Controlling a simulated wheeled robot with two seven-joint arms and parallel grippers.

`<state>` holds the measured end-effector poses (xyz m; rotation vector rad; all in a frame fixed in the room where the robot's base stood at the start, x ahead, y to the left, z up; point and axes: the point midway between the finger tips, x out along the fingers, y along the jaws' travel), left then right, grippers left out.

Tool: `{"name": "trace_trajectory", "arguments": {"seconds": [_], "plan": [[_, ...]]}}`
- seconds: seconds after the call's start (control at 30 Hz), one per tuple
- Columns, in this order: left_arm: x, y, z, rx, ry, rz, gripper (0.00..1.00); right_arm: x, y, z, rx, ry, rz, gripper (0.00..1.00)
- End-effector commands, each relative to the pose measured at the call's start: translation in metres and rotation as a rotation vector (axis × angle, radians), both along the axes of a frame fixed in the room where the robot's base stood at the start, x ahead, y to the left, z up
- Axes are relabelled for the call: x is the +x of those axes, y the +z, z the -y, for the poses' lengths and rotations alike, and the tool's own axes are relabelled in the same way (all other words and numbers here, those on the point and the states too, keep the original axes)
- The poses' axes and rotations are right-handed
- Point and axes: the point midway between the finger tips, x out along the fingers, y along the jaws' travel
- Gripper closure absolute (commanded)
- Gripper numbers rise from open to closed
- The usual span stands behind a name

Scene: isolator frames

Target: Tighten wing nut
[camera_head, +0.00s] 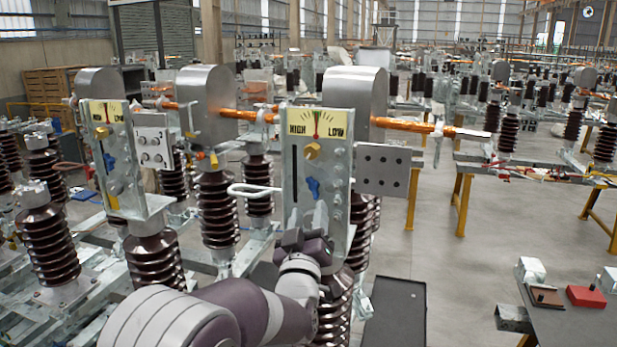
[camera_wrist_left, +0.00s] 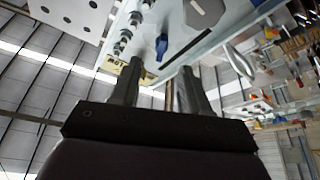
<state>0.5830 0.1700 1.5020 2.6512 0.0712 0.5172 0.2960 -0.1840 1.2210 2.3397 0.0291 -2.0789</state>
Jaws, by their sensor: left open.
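The blue wing nut (camera_head: 313,187) sits on the front plate (camera_head: 326,210) of the nearest isolator, below a brass-coloured knob (camera_head: 312,151) and the HIGH/LOW scale (camera_head: 317,122). My left gripper (camera_head: 305,238) is below the wing nut, in front of the lower plate. In the left wrist view, the two fingers of my left gripper (camera_wrist_left: 158,70) stand apart with nothing between them. The blue wing nut (camera_wrist_left: 162,46) shows just beyond the fingertips, apart from them. My right gripper is in neither view.
A white looped handle (camera_head: 254,191) juts out left of the plate. A drilled metal plate (camera_head: 383,170) sticks out to its right. A second isolator plate (camera_head: 112,150) stands further left. A bench (camera_head: 580,320) with a red box (camera_head: 586,296) is at lower right, with open floor between.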

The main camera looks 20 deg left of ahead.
Motion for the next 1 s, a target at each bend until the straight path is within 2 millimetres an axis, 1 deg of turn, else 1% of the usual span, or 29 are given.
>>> {"name": "trace_trajectory", "arguments": {"seconds": [0.03, 0.1, 0.2, 0.3, 0.43, 0.67, 0.7, 0.77, 0.8, 0.93, 1.0], "plan": [[0.013, 0.015, -0.003, 0.001, 0.002, -0.003, 0.54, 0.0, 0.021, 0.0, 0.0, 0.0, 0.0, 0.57], [0.029, 0.019, -0.005, 0.001, 0.002, -0.004, 0.54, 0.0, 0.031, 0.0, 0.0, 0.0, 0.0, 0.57], [0.046, 0.024, -0.007, 0.001, 0.001, -0.001, 0.54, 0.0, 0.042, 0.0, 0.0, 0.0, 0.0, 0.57], [0.056, 0.025, -0.009, 0.0, 0.002, -0.002, 0.54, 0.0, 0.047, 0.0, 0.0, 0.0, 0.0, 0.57], [0.062, 0.025, -0.009, 0.001, 0.001, -0.001, 0.54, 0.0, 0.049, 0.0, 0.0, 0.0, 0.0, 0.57], [0.063, 0.024, -0.009, 0.001, 0.001, -0.001, 0.54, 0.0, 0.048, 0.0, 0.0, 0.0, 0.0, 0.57], [0.063, 0.024, -0.009, 0.001, 0.001, -0.001, 0.67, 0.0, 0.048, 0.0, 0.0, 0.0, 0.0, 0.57], [0.063, 0.024, -0.009, 0.001, 0.001, -0.001, 0.87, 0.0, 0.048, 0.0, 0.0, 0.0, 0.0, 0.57], [0.063, 0.024, -0.009, 0.001, 0.001, -0.001, 1.0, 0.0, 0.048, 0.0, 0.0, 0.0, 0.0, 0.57], [0.063, 0.023, -0.009, 0.001, 0.002, -0.001, 1.0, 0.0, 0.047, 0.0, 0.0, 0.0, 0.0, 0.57], [0.063, 0.02, -0.01, 0.013, 0.001, 0.0, 1.0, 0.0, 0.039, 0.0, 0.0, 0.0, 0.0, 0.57]]}}
